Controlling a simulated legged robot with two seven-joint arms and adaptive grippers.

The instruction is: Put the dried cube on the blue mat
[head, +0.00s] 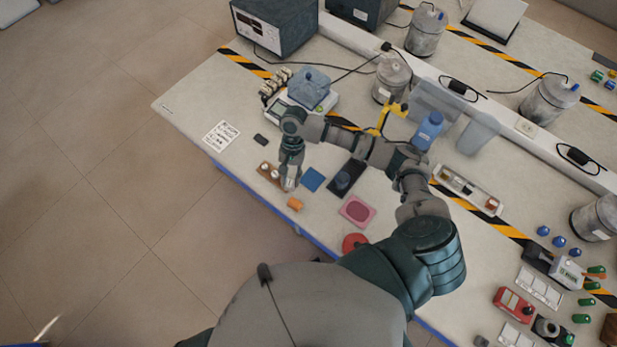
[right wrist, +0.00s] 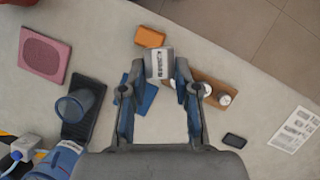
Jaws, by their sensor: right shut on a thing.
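My right gripper (head: 290,183) is shut on a pale grey-white cube (right wrist: 159,63) with dark print on its face. In the right wrist view my right gripper (right wrist: 158,88) has one finger on each side of the cube. The blue mat (head: 313,180) lies flat on the bench, just right of the gripper in the head view. In the right wrist view the blue mat (right wrist: 147,98) is partly hidden behind a finger. The cube's height above the bench is hard to tell. My left gripper is not in view.
A wooden holder (head: 266,172) with white round pieces is beside the gripper. An orange block (head: 295,204) lies near the bench edge. A black tray (right wrist: 88,112) with a blue cup (right wrist: 74,105) and a pink mat (head: 357,211) lie to the mat's right in the head view.

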